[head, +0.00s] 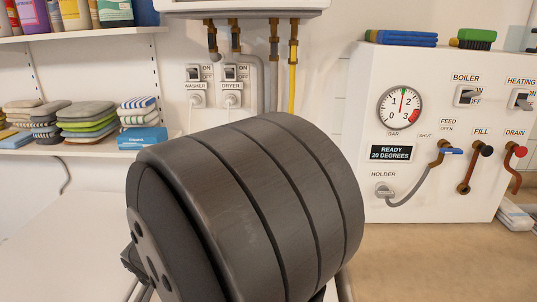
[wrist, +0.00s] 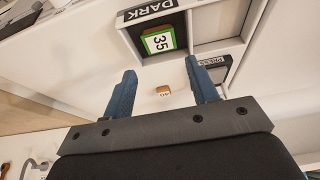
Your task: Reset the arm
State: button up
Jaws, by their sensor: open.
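My gripper (wrist: 160,68) shows in the wrist view with its two blue fingers wide apart and nothing held between them. A small block marked 40 (wrist: 163,89) lies on a white surface and appears between the fingers in the picture, apparently beyond them. The large dark rounded body filling the middle of the head view is part of my arm. It hides what lies behind it, and my gripper does not show in that view.
In the wrist view, a compartment labelled DARK (wrist: 150,10) holds a green-edged block marked 35 (wrist: 158,40). A PRESS sign (wrist: 213,62) is beside it. In the head view, a boiler panel (head: 440,185) stands right, with shelves of folded cloths (head: 88,115) left.

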jog(key=x, duration=0.9)
jog(key=shift+r, duration=0.5)
